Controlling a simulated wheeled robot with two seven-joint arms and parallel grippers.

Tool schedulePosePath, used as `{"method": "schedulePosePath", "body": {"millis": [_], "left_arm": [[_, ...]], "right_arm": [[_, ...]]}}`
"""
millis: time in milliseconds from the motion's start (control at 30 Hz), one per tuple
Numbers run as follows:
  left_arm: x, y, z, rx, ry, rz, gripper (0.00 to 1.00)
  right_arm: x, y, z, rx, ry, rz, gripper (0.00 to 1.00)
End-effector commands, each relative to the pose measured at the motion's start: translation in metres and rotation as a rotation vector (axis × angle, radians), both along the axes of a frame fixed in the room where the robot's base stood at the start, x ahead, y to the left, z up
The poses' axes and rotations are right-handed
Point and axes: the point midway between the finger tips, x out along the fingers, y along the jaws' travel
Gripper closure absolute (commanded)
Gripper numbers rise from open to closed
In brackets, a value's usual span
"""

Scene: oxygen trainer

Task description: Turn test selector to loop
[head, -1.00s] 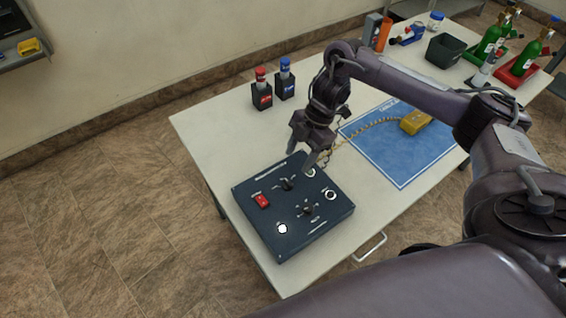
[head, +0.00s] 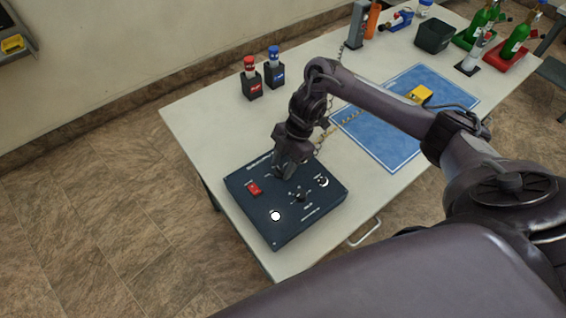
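The dark blue test panel (head: 258,210) lies on the table. It carries a red rocker switch (head: 254,189), a round white light or button (head: 275,215) and a black knob with marks around it (head: 300,196). Another black knob, seen earlier in the panel's upper part, is now hidden behind my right gripper (head: 283,172). The fingers point down at that spot, at or just above the panel. I cannot tell if they touch the knob or how far apart they are. The labels are too small to read, so which knob is the test selector is unclear. My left gripper is out of view.
Red-capped (head: 250,80) and blue-capped (head: 274,70) bottles in black holders stand behind the panel. A blue mat (head: 385,140) with a yellow device (head: 419,95) and coiled cord lies to the right. A dark bin (head: 434,37) and green cylinders (head: 517,36) stand farther back.

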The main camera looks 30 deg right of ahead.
Motion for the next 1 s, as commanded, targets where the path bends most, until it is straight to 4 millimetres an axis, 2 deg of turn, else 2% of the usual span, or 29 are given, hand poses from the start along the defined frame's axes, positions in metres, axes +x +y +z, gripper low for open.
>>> {"method": "schedulePosePath", "body": {"millis": [33,233,567,767,1000], "left_arm": [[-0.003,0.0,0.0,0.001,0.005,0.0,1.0],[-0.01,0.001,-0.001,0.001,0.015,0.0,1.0],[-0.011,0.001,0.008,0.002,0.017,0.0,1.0],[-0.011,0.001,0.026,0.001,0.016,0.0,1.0],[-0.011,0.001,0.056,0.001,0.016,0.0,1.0]], "right_arm": [[0.0,0.0,0.0,0.0,0.0,0.0,0.67],[0.0,0.0,0.0,0.0,0.0,0.0,0.92],[-0.001,0.0,0.002,0.0,0.001,-0.05,0.92],[-0.003,0.0,0.005,-0.001,0.004,-0.168,0.92],[-0.006,0.0,0.006,0.0,0.005,-0.385,0.92]]}}
